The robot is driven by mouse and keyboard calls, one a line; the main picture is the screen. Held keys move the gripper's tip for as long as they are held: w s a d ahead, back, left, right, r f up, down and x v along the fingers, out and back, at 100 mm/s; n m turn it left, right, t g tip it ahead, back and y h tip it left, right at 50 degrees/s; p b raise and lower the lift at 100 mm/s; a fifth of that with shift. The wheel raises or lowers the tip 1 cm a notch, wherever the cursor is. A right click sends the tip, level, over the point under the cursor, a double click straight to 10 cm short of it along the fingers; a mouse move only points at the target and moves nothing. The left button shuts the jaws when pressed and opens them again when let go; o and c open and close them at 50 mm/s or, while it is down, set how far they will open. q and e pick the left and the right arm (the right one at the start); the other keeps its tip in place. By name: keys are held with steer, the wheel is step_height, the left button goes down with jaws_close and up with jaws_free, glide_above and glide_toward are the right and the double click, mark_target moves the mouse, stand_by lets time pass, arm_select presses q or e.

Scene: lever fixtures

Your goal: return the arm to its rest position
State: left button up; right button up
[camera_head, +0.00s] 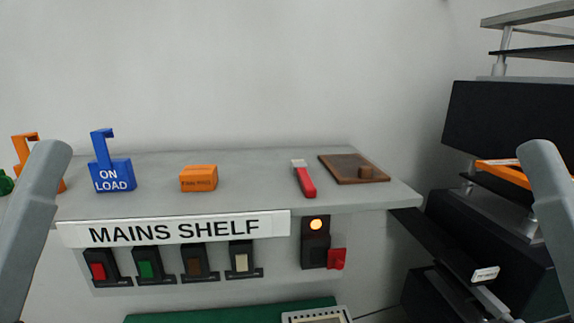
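A grey link of my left arm (32,220) rises at the left edge, in front of the shelf. A grey link of my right arm (549,205) stands at the right edge, in front of the dark stairs. Neither gripper shows, so I cannot see their fingers or anything they may hold.
The grey shelf (240,166) bears a blue ON LOAD tag (112,174), an orange block (198,178), a red-handled tool (306,184) and a brown board (345,170). Several switches line its front, with a lit amber lamp (316,225) and red lever (337,259). Dark stairs (488,225) stand right.

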arm_select(q)
step_height(320, 180, up, 17)
steer(key=p, duration=1.5)
arm_select(e)
step_height(320, 180, up, 17)
arm_select(q)
step_height(320, 180, down, 24)
steer(key=b, duration=2.5)
steer(key=shift+f, duration=0.2)
arm_select(e)
step_height(320, 180, down, 24)
steer(key=shift+f, duration=0.2)
